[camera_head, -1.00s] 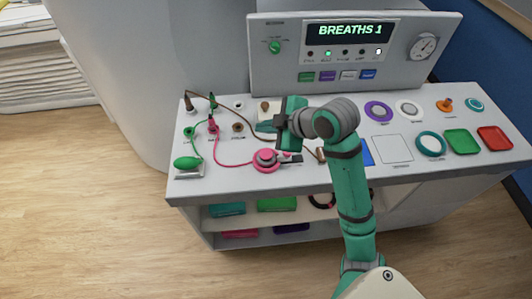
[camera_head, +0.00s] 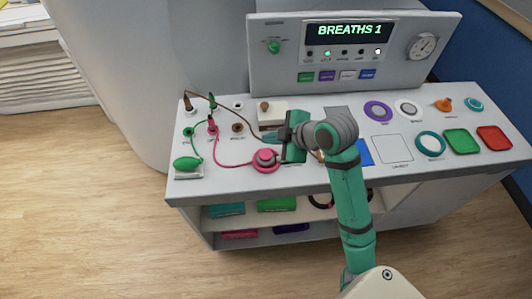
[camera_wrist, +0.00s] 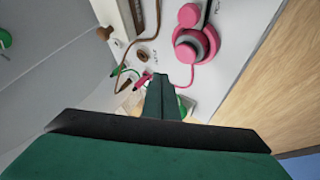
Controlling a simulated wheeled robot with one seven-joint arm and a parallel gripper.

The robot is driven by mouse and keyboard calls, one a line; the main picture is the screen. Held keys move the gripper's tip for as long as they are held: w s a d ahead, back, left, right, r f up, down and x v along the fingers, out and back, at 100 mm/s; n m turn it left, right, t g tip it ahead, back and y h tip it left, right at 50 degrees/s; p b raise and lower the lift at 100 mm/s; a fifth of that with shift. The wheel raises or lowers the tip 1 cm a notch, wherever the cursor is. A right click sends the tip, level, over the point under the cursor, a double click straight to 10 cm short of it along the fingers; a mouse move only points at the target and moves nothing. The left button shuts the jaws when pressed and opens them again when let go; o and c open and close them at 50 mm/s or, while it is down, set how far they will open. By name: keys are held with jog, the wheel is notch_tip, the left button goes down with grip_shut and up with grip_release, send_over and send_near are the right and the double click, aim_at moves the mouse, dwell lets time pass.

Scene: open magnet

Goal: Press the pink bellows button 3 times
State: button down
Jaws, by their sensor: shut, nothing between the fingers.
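The pink bellows button (camera_head: 266,157) is a round pink piece with a raised top and a grey ring, near the front edge of the white bench. A pink cable runs from it to a pink plug at the left. It also shows at the top of the wrist view (camera_wrist: 196,46). My gripper (camera_head: 270,138) is shut and empty, its fingers pointing left, just behind the button in the head view. In the wrist view its fingertips (camera_wrist: 160,80) appear beside the button, apart from it. The display (camera_head: 343,30) reads "BREATHS 1".
A green bulb (camera_head: 186,163) and several plugs with cables stand at the left of the bench. A white box with a brown knob (camera_head: 265,106) is behind my fingers. Rings and the green (camera_head: 462,142) and red (camera_head: 494,138) trays lie at the right.

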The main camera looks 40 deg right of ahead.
aim_at(269, 156)
jog(key=shift+w+a+f, duration=0.1)
jog(key=shift+a+f, duration=0.1)
jog(key=shift+f, duration=1.85)
jog(key=shift+d+f, duration=0.1)
dwell(0.4)
jog(key=shift+f, duration=0.3)
jog(key=shift+f, duration=0.6)
dwell(0.9)
jog(key=shift+r, duration=1)
jog(key=shift+r, duration=2.5)
